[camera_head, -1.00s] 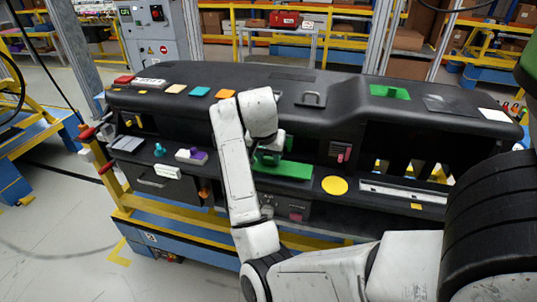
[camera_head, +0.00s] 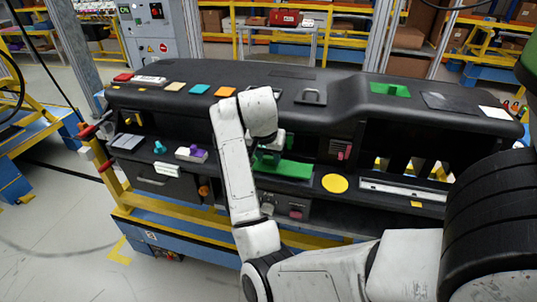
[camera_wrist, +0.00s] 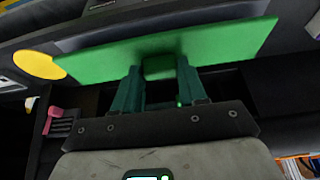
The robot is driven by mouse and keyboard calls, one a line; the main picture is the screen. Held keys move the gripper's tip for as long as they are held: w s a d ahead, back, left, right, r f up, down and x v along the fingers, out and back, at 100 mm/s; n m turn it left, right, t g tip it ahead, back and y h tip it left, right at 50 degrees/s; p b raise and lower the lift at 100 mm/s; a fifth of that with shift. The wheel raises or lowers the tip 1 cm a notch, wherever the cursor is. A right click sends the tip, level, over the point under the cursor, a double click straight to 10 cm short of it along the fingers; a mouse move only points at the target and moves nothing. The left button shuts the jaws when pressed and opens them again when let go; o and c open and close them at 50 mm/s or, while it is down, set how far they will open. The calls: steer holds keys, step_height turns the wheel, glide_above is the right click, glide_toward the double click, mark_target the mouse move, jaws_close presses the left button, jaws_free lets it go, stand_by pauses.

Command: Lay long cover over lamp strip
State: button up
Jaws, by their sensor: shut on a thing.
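The long cover is a flat green plate (camera_head: 287,169) with a small raised green block as its handle. It shows across the top of the wrist view (camera_wrist: 215,47). My gripper (camera_head: 268,155) is above the plate. In the wrist view my gripper's two dark green fingers (camera_wrist: 160,72) are shut on the block from both sides. I cannot tell whether the plate touches the shelf beneath it. A long, pale strip (camera_head: 404,191), which looks like the lamp strip, lies on the lower shelf to the right. It is uncovered in the head view.
A yellow disc (camera_head: 335,183) lies between the plate and the pale strip. Pink pieces (camera_head: 344,151) stand in a slotted holder behind. A purple and white piece (camera_head: 192,154) and a teal knob (camera_head: 159,148) are to the left. The black dashboard top (camera_head: 240,75) overhangs the shelf.

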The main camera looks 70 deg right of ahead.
steer(key=shift+f, duration=0.45)
stand_by(0.3)
steer(key=o, duration=1.2)
steer(key=shift+c, duration=0.2)
steer(key=shift+r, duration=0.1)
steer(key=p+v, duration=0.2)
steer(key=v, duration=0.8)
steer(key=shift+a+r, duration=0.2)
